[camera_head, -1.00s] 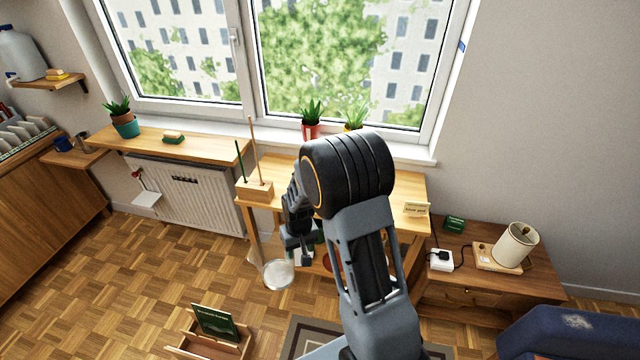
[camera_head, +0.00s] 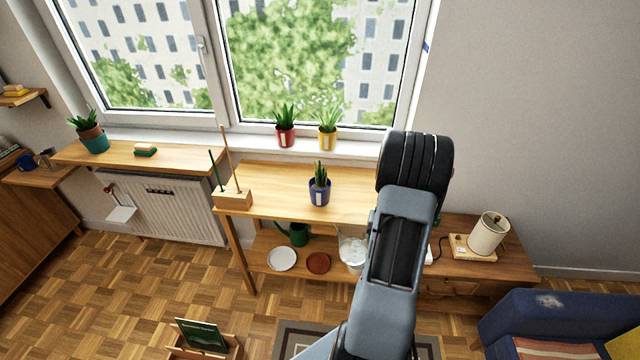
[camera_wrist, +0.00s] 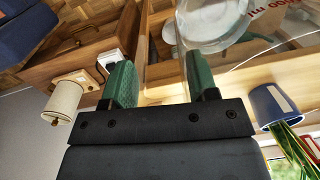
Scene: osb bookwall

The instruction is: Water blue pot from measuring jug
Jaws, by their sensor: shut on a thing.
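The blue pot (camera_head: 319,193) with a spiky green plant and a pale label stands upright on the wooden table under the window. It also shows at the right of the wrist view (camera_wrist: 272,104). The clear measuring jug (camera_head: 352,249) is in front of the table, lower than its top and right of the pot. It looks upright, with clear contents. In the wrist view the jug (camera_wrist: 213,22) is just beyond the green fingers. My gripper (camera_wrist: 160,82) is shut on the jug; the exact grip is hard to see. My arm hides the gripper in the head view.
Red (camera_head: 285,135) and yellow (camera_head: 328,137) pots stand on the sill behind. A wooden block with sticks (camera_head: 233,199) is left of the blue pot. The lower shelf holds a green watering can (camera_head: 296,234) and saucers. A lamp (camera_head: 489,233) stands right.

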